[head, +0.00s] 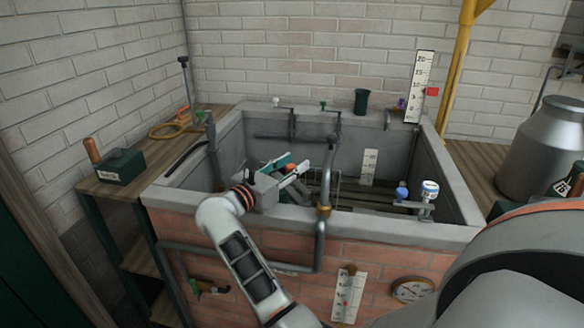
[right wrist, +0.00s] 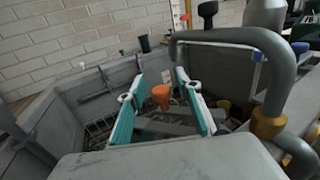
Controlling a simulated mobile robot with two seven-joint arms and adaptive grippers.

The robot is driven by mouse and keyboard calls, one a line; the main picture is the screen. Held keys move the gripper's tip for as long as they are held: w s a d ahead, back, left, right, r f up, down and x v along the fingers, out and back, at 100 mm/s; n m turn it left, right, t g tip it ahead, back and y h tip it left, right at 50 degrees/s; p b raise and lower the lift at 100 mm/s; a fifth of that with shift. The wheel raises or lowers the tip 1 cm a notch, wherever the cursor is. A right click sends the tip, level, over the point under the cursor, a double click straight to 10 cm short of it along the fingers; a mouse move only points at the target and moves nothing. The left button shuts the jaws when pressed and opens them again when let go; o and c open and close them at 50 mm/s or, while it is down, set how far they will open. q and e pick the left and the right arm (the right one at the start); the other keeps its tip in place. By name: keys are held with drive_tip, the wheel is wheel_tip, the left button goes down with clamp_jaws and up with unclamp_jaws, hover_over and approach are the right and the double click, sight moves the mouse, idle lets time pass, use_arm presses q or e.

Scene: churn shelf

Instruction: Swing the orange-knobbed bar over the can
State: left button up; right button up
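My right gripper (head: 290,178) reaches over the front wall into the sunken basin, in the head view. Its teal-padded fingers are apart in the right wrist view (right wrist: 160,86). An orange knob (right wrist: 161,97) shows between and beyond the fingers, with no visible contact. Grey bars (right wrist: 178,130) lie below the knob; I cannot tell which one bears it. A large grey metal can (head: 545,150) stands on the wooden shelf at the right, outside the basin. My left gripper is not in view.
The basin's pale rim (head: 375,233) surrounds my gripper. A bent grey pipe (head: 327,180) with a brass collar rises close right of it, also in the right wrist view (right wrist: 270,85). A dark box (head: 120,167) stands left.

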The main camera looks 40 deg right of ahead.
wheel_tip(320, 180, up, 9)
drive_tip(key=shift+r, duration=0.1)
idle(0.3)
drive_tip(key=shift+r, duration=0.1)
idle(0.3)
